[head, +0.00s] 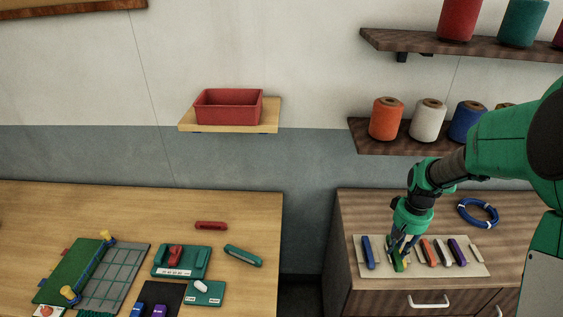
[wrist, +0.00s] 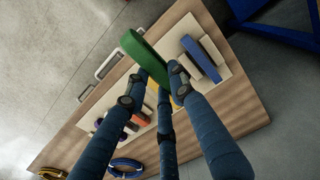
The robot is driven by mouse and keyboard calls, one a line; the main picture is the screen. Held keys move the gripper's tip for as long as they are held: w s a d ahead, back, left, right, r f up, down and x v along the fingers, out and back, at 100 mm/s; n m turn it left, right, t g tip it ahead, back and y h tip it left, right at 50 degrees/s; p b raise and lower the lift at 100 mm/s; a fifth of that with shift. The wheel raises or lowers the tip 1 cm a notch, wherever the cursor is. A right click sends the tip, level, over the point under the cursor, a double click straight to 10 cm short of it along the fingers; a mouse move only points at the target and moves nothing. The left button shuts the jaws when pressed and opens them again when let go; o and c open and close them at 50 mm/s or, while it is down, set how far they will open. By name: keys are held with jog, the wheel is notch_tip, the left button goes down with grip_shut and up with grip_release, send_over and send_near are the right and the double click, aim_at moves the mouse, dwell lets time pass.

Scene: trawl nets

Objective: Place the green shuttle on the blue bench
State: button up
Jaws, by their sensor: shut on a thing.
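My gripper (head: 402,243) is shut on the green shuttle (wrist: 140,48) above the pale board (head: 482,268) on the wooden cabinet. In the wrist view my fingers (wrist: 157,80) close around the shuttle's lower part, and its rounded end sticks out past them. In the head view the shuttle (head: 405,263) is mostly hidden by the gripper. I cannot tell whether it still touches the board. A blue shape with beams (wrist: 285,28) at the wrist view's top right may be part of the blue bench; the head view does not show a bench.
A blue shuttle (head: 368,252) lies left of my gripper; orange (head: 428,252), white and purple (head: 458,252) ones lie right. A blue cord coil (head: 478,212) lies behind. Spools stand on shelves above. A wooden table (head: 120,205) with several items is at left, across a gap.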

jog(key=w+a+b, duration=0.1)
jog(key=w+a, duration=0.4)
jog(key=a, duration=1)
jog(key=w+a+b, duration=0.1)
jog(key=w+a, duration=0.3)
jog(key=a, duration=1)
jog(key=w+a+b, duration=0.1)
jog(key=w+a, duration=0.4)
jog(key=a, duration=1)
notch_tip(320, 180, down, 10)
jog(key=shift+s+r, duration=0.1)
jog(key=w+a, duration=0.2)
jog(key=w, duration=0.3)
jog(key=w+a+f+b, duration=0.1)
jog(key=w+a, duration=0.1)
jog(key=w, duration=0.3)
jog(key=w+a, duration=0.2)
jog(key=w, duration=0.2)
jog(key=shift+w+f, duration=0.25)
jog(key=shift+w, duration=0.15)
jog(key=shift+f, duration=0.1)
jog(key=shift+f+b, duration=0.6)
jog(key=shift+f, duration=1.1)
